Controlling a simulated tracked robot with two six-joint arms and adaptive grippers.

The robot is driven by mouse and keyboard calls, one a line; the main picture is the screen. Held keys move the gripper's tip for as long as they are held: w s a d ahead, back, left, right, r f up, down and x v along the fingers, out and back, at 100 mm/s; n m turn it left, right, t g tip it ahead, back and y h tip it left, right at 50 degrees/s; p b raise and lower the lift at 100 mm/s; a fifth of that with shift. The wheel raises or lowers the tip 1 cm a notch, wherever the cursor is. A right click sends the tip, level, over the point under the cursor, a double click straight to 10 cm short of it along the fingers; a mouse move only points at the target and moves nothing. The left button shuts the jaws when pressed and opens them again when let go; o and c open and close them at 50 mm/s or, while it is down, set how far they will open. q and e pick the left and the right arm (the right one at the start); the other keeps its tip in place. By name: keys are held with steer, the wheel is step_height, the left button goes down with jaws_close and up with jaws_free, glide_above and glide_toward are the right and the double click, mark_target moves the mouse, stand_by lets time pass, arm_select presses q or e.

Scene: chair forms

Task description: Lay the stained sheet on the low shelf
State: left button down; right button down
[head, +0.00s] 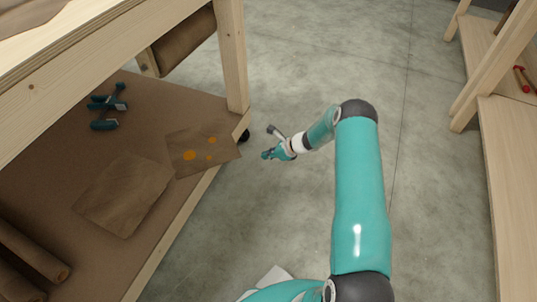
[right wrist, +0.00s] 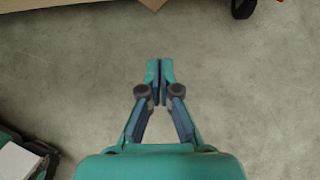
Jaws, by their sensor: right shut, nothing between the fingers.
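The stained sheet (head: 203,147), brown with orange spots, lies on the low shelf (head: 140,262) of the wooden bench in the head view. Its right part reaches the shelf's edge, and one corner sticks out a little past it. My right gripper (head: 267,154) is shut and empty, to the right of the sheet and apart from it, over the bare floor. In the right wrist view its fingers (right wrist: 159,68) are together with nothing between them. A small brown corner (right wrist: 152,4) shows at that view's top edge. My left gripper is not in view.
A plain brown sheet (head: 124,192) lies left of the stained one on the shelf. Teal clamps (head: 107,106) lie farther back, and brown rolls (head: 30,252) lie at the near left. A bench leg (head: 233,58) stands behind the sheet. Open floor (head: 300,60) lies between the benches.

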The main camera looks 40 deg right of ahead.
steer(key=w+a+f+b, duration=0.3)
steer(key=w+f, duration=0.1)
steer(key=w, duration=0.3)
steer(key=shift+w+f, duration=0.2)
steer(key=shift+w, duration=0.2)
steer(key=shift+w+a, duration=0.1)
steer(key=shift+a, duration=0.05)
